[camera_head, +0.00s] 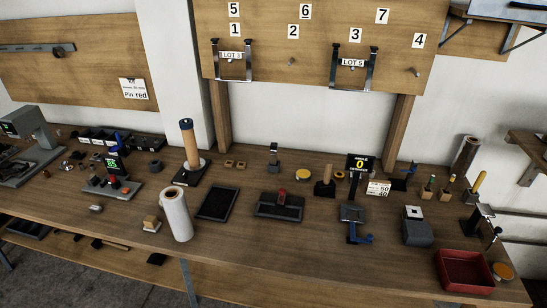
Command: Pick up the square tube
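I cannot say for sure which item is the square tube. A small grey block with a pale square top (414,213) sits on a dark grey body (417,233) at the right of the wooden workbench (330,240). Two small tan pieces, the left one (229,164) and the right one (242,165), lie near the back of the bench; their exact shape is too small to tell. A small tan block (151,223) stands left of the white roll. Neither of my grippers shows in the head view.
A white roll (176,214) stands near the front left, beside a black tray (218,203). A black pad with a red-topped item (280,204) is at the centre. A red bin (465,271) is at the front right. Bare wood lies along the middle front.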

